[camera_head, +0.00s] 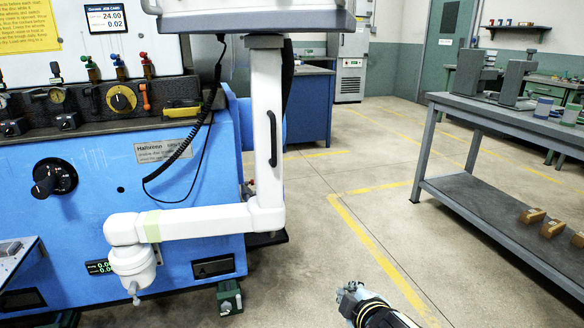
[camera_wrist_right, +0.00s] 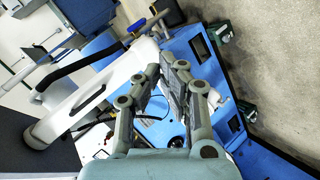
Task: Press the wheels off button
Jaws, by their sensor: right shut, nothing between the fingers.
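The blue ring grinder (camera_head: 100,205) fills the left of the head view. A grey panel housing (camera_head: 258,18) on a white jointed arm (camera_head: 267,130) is cut off by the top edge. I cannot make out a button marked wheels off. My right gripper (camera_head: 350,292) is low in the middle, over the floor, shut and empty, apart from the machine. Its fingers (camera_wrist_right: 167,72) show in the wrist view, before the blue machine side. My left gripper is out of view.
A grey metal bench (camera_head: 480,112) stands at the right, with brown blocks (camera_head: 552,228) on its lower shelf. The white arm's lower link (camera_head: 205,219) juts across the machine front. The concrete floor (camera_head: 340,225) between machine and bench is clear.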

